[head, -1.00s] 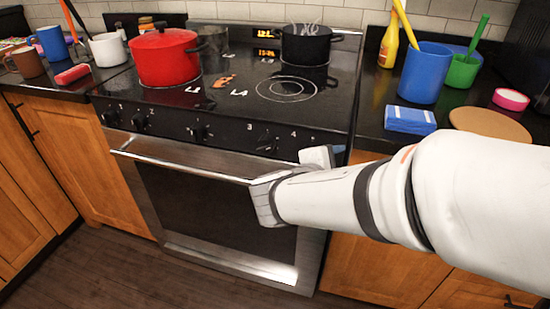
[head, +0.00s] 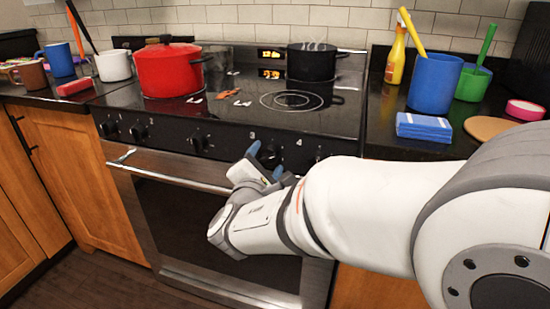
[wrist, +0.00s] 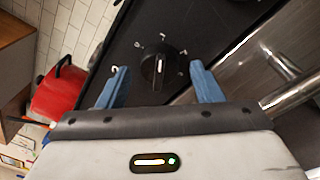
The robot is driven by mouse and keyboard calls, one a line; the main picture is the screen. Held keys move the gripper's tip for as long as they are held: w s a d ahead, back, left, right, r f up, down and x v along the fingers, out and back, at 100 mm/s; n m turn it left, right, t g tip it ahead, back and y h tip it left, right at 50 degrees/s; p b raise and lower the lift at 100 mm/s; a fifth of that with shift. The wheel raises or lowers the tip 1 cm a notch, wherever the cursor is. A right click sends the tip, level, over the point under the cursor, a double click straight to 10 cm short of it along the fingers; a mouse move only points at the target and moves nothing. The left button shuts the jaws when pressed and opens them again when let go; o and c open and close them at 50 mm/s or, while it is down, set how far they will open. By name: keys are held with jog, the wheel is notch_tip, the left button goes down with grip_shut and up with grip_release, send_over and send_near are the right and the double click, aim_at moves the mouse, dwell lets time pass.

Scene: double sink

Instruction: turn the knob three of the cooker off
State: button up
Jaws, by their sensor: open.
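The cooker (head: 225,115) has a black front panel with a row of dark knobs. Knob three (head: 269,154), by the printed 3, is partly hidden behind my fingers in the head view. In the wrist view one black knob (wrist: 160,68) with a white pointer line sits between my blue fingertips, with small white marks around it. My gripper (head: 265,161) is open in front of the panel, a finger on each side of this knob. It also shows in the wrist view (wrist: 160,75).
A red pot (head: 168,72) and a steaming black pot (head: 312,63) stand on the hob. The oven handle (head: 170,170) runs below the knobs. Knob four (head: 321,154) is just right of my gripper. Blue cloths (head: 424,128) and a blue cup (head: 434,84) stand on the right counter.

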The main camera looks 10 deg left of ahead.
jog(key=shift+w, duration=0.25)
jog(key=shift+c, duration=0.2)
jog(key=c, duration=0.9)
jog(key=shift+a, duration=0.1)
jog(key=shift+c, duration=0.3)
